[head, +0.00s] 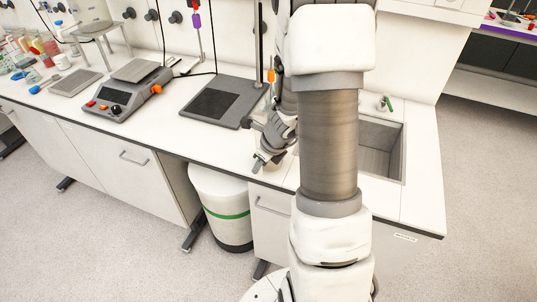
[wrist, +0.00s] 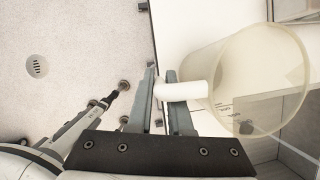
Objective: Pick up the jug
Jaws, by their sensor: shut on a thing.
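The jug (wrist: 255,65) is a pale, see-through cylinder with a white handle (wrist: 190,91) on its left side in the wrist view. My gripper (wrist: 161,76) is shut on the handle, with one finger on the left of it and the other crossing near its middle. The jug body lies to the right of the fingers. In the head view my gripper (head: 254,146) is near the front of the counter, left of the sink, and my arm hides the jug. I cannot tell whether the jug touches the counter.
The white counter (head: 175,125) runs along the wall. A sink (head: 381,146) is at its right. A dark hotplate (head: 222,102) and a grey scale (head: 122,98) stand to the left. A white bin (head: 222,200) with a green band is below the counter edge.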

